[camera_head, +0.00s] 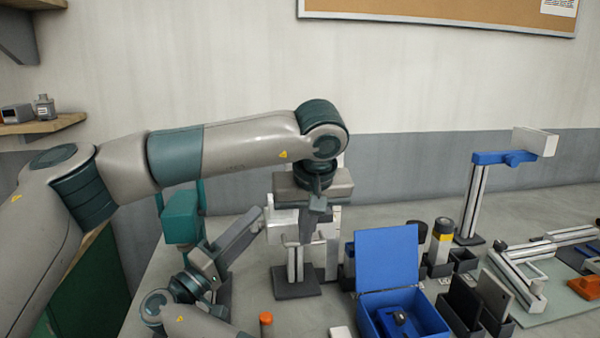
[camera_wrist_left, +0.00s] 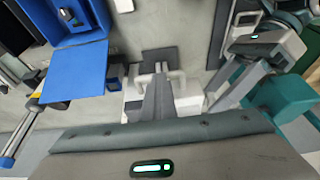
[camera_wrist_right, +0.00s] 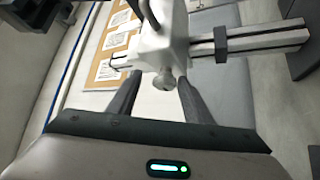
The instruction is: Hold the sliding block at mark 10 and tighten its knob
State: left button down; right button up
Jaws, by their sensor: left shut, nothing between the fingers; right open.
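The white sliding block (camera_head: 284,224) sits on an upright rail (camera_head: 292,262) on a dark base. In the right wrist view the block (camera_wrist_right: 163,45) carries a grey knob (camera_wrist_right: 164,80) facing the camera. My right gripper (camera_head: 260,217) is open at the left of the block; in its wrist view the knob lies between the spread fingers, and contact cannot be told. My left gripper (camera_head: 308,238) points down in front of the block and rail, shut and empty; its closed fingers (camera_wrist_left: 158,85) partly cover them. The scale marks cannot be read.
An open blue box (camera_head: 390,300) stands right of the stand. Bottles (camera_head: 441,240), dark bins (camera_head: 465,305) and another stand with a blue arm (camera_head: 505,158) are farther right. An orange-capped item (camera_head: 266,319) is near the front.

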pick_arm(q)
jog(key=shift+f, duration=0.1)
pick_arm(e)
jog(key=shift+r+v, duration=0.2)
jog(key=shift+v, duration=0.9)
jog(key=shift+r+v, duration=0.15)
jog(key=shift+v, duration=0.9)
jog(key=shift+r, duration=0.15)
jog(key=shift+r, duration=2.95)
pick_arm(q)
jog(key=c, duration=2.1)
grip_release()
jog(key=shift+o, duration=0.3)
jog(key=shift+d, duration=0.15)
pick_arm(e)
jog(key=shift+w+d, duration=0.1)
jog(key=shift+d, duration=0.05)
